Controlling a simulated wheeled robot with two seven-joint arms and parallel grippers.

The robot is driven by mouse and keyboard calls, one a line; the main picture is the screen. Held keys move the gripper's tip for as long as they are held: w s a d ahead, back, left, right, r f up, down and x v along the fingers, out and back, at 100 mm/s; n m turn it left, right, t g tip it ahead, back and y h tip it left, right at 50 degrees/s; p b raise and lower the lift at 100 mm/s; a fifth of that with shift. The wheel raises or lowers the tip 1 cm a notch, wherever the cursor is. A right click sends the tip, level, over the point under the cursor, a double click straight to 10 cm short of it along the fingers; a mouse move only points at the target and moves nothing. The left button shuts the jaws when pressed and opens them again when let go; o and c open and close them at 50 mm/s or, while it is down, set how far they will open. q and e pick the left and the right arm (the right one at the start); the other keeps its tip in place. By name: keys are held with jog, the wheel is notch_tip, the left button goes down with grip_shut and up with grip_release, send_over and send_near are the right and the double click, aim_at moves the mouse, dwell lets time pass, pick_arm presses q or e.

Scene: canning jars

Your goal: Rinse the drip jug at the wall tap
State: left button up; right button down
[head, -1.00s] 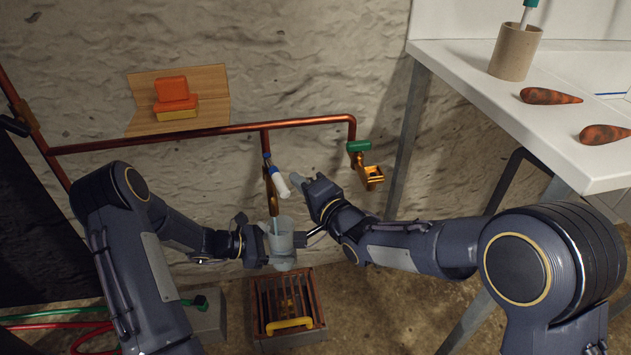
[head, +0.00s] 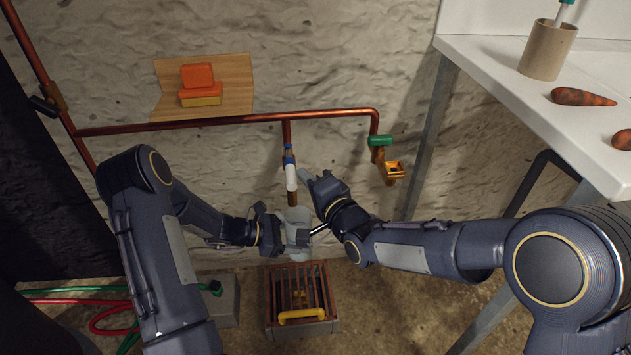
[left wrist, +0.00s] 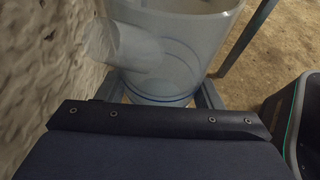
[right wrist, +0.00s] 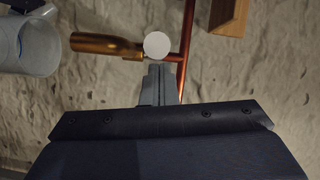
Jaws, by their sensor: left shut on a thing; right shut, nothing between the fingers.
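The drip jug (head: 297,222) is a translucent pale jug held upright under the wall tap's brass spout (head: 292,199). My left gripper (head: 283,234) is shut on it; in the left wrist view the jug (left wrist: 185,45) stands between the fingers. The tap's lever (head: 291,176), white with a blue top, hangs nearly in line with the spout. My right gripper (head: 306,175) is shut and empty, just right of the lever. In the right wrist view its fingertips (right wrist: 158,72) are close to the lever's white end (right wrist: 157,45); I cannot tell whether they touch. Whether water runs is unclear.
A second tap with a green handle (head: 380,141) is to the right on the copper pipe (head: 220,122). A wooden shelf (head: 235,82) holds sponges. A white bench (head: 480,65) is at right.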

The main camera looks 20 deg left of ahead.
jog(key=w+v, duration=0.1)
jog(key=v, duration=1)
jog(key=shift+d+r, duration=0.35)
jog(key=shift+d, duration=0.25)
pick_arm(q)
jog(key=shift+s, duration=0.1)
jog(key=shift+s+d, duration=0.3)
jog(key=shift+s, duration=0.3)
jog(key=shift+s+d, duration=0.25)
jog(key=shift+s, duration=0.3)
jog(key=shift+s+d, duration=0.35)
jog(key=shift+s, duration=0.45)
jog(key=shift+s+d, duration=0.35)
jog(key=shift+s, duration=0.45)
jog(key=shift+s+d, duration=0.35)
jog(key=shift+s, duration=0.45)
pick_arm(e)
jog(key=shift+r, duration=0.1)
